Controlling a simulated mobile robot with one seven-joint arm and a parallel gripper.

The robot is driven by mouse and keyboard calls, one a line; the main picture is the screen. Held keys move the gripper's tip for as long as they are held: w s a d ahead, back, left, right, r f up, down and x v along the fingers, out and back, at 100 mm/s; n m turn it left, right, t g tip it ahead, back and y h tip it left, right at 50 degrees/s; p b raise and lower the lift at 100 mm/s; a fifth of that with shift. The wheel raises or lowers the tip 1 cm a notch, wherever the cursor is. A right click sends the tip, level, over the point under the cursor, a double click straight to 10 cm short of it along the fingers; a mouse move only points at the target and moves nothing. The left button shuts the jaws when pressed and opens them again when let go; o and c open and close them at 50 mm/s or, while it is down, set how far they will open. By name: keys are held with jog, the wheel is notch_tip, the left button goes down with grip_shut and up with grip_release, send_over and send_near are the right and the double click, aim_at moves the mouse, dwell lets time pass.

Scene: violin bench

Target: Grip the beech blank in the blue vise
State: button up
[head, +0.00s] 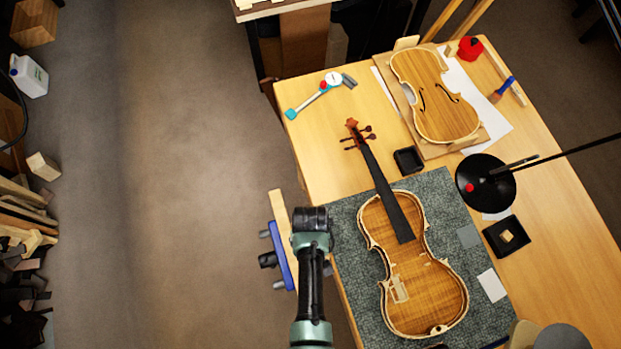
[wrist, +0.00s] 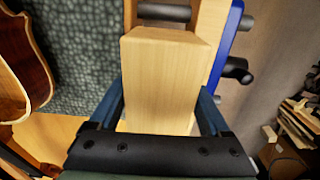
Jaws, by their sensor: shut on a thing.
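The beech blank (wrist: 160,85) is a pale, square-edged wooden block, in the middle of the wrist view. My gripper (wrist: 160,100) is shut on it, one blue finger along each side. The blue vise (head: 281,255) is on the bench's left edge in the head view, with a pale wooden jaw facing and a blue plate. In the wrist view, the vise's blue plate (wrist: 224,45) is right of the blank, and a dark rod shows beyond it. The blank lines up with the jaw gap; I cannot tell how deep it sits. In the head view my arm hides the blank and fingers.
A violin (head: 410,265) lies on a grey mat (head: 345,225) just right of the vise. A violin body (head: 435,95), a black lamp (head: 486,182) and small black trays (head: 507,236) stand farther right.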

jog(key=shift+f, duration=0.15)
jog(key=o, duration=1.6)
notch_tip(320, 180, up, 13)
jog(key=shift+a, duration=0.1)
